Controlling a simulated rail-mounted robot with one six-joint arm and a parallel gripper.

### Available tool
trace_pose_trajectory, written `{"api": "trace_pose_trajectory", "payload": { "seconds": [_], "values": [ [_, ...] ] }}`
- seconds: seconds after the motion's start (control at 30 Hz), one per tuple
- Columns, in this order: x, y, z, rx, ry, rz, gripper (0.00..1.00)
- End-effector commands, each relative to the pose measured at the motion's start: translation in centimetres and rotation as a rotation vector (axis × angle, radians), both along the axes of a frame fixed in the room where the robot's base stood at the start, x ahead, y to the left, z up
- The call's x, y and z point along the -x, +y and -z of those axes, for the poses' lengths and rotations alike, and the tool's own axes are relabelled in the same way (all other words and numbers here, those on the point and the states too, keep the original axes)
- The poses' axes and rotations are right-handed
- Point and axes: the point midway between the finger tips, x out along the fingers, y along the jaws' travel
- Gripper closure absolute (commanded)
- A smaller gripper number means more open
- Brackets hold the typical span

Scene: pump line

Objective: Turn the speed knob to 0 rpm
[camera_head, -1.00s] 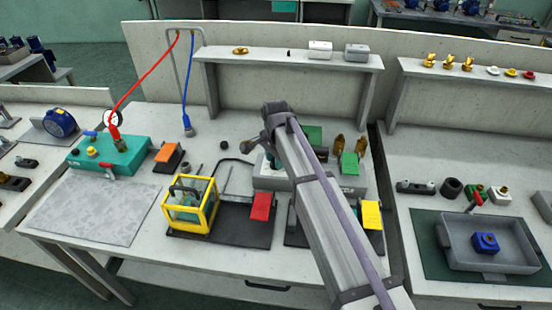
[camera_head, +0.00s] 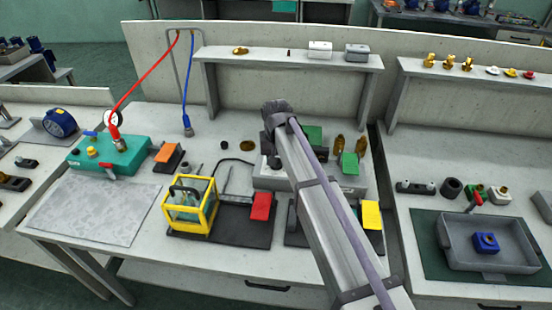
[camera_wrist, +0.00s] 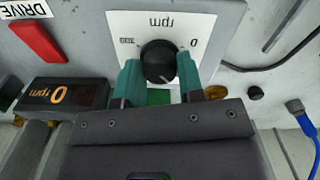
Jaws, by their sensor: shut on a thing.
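The round black speed knob (camera_wrist: 159,58) sits on a white dial plate (camera_wrist: 205,22) in the wrist view. The plate's lettering is upside down there, with 0 at right and a larger number at left. My gripper (camera_wrist: 160,72) has its teal fingers on either side of the knob, shut on it. I cannot make out the knob's pointer clearly. A dark display (camera_wrist: 62,94) at left shows an orange "0 rpm". In the head view, the grey control box (camera_head: 268,180) is partly hidden by my arm, and the knob and fingertips are hidden.
A red switch (camera_wrist: 38,41) stands near the DRIVE label. In the head view, a yellow-framed guard (camera_head: 190,205) stands left of the box, and a red block (camera_head: 261,206) lies in front. A shelf (camera_head: 290,58) runs behind. The grey mat (camera_head: 95,209) at left is bare.

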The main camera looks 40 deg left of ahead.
Motion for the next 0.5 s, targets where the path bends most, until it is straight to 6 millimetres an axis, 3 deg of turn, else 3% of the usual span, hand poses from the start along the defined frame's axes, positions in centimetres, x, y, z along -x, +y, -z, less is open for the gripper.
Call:
{"api": "trace_pose_trajectory", "payload": {
  "seconds": [0.5],
  "values": [
    [0.04, -0.05, 0.02, 0.001, 0.001, -0.486, 0.88]
  ]
}}
